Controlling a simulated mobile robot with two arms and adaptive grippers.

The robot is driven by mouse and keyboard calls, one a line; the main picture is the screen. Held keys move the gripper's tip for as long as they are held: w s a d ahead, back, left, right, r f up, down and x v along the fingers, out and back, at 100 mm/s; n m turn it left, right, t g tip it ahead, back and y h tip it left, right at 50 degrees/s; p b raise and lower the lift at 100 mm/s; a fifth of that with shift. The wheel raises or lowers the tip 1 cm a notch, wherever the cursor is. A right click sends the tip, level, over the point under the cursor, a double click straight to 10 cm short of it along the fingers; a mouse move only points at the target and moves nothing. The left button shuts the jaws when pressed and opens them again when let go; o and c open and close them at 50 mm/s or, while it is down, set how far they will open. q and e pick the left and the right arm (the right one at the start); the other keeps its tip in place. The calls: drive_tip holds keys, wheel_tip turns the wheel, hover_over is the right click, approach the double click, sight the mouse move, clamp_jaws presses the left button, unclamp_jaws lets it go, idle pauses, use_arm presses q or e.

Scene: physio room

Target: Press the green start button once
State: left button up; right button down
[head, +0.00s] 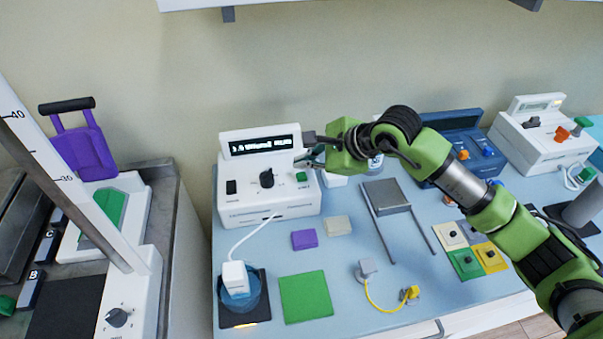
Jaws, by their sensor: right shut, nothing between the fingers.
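A white device (265,207) with a dark display (262,146) stands at the back left of the light blue table. On its front panel are a black switch (231,187), a black knob (266,178) and a green button (301,176) at the right. My right gripper (304,161) is shut and empty. Its tips appear just above the green button in the picture; I cannot tell whether they touch the device. The green button is in plain view. My left gripper is not in view.
A cable runs from the device to a white plug piece over a blue cup (239,291). A metal stand (386,196), a dark blue box (455,144) and another white device (536,135) are to the right. A green square (305,296) lies in front. A shelf (250,3) hangs above.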

sight(304, 177)
drive_tip(key=shift+r+p, duration=0.65)
drive_tip(key=shift+r, duration=1.35)
